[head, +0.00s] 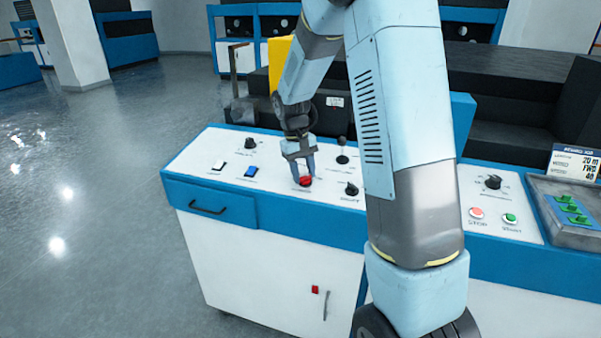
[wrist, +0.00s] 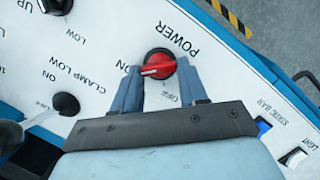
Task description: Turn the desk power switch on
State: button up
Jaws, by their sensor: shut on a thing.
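The power switch is a red rotary knob (wrist: 159,64) on the white desk panel, labelled POWER, with ON and OFF marks beside it in the wrist view. In the head view the red knob (head: 305,181) sits near the panel's front edge. My gripper (wrist: 156,88) points down at the panel, with its two blue fingers on either side of the knob and shut on it. The knob's pale pointer line lies toward the ON side in the wrist view. The fingertips also show in the head view (head: 304,174). The OFF mark is partly hidden by the gripper.
A black knob (head: 352,188) and a black-topped lever (head: 342,158) stand close by on the panel. A blue rocker switch (head: 251,171) and a white one (head: 218,165) lie to the left. Red and green buttons (head: 510,218) are farther right.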

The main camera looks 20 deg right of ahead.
jog(key=shift+w+r, duration=0.1)
jog(key=o, duration=1.1)
jog(key=shift+c, duration=0.2)
notch_tip(320, 180, up, 13)
jog(key=w+a, duration=0.1)
jog(key=a, duration=0.1)
jog(key=shift+w+r, duration=0.15)
jog(key=shift+w, duration=0.15)
